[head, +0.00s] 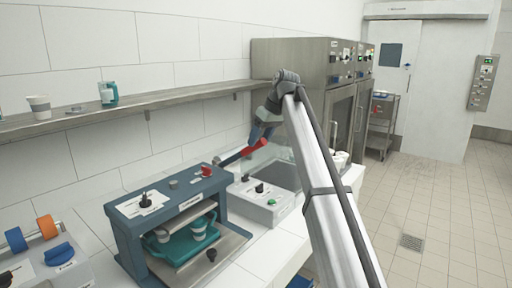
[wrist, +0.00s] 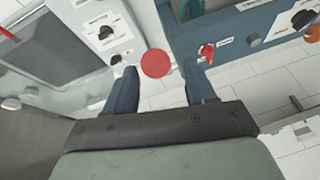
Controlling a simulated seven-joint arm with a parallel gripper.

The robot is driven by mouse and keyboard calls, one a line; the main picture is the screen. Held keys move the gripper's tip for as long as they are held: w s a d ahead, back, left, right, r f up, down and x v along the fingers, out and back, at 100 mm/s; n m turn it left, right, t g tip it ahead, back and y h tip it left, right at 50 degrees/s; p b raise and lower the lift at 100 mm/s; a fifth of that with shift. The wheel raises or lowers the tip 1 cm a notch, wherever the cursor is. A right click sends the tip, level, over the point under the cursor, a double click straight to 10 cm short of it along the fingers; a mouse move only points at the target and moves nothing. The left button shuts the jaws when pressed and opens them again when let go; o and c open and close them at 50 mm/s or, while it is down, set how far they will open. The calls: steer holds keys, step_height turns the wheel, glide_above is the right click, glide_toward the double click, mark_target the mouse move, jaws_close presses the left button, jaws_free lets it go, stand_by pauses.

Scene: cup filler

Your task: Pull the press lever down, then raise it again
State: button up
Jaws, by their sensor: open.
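The press lever is a dark bar (head: 236,157) with a red grip (head: 254,146). It slants up to the right, beside the blue machine (head: 128,208). In the wrist view, a red round end (wrist: 155,63), likely the lever grip seen end-on, lies between and slightly beyond my fingertips. My gripper (head: 262,133) is open just above the red grip in the head view; its two blue fingers also show in the wrist view (wrist: 160,80). A gap shows on both sides of the red end, and I cannot tell whether anything touches.
A teal tray (head: 180,252) with cups sits inside the machine. A wall shelf (head: 165,100) runs behind. Steel cabinets (head: 300,62) stand at the back; the floor at right is clear.

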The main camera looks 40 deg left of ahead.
mark_target(256, 146)
steer(key=shift+x, duration=1.85)
jaws_close()
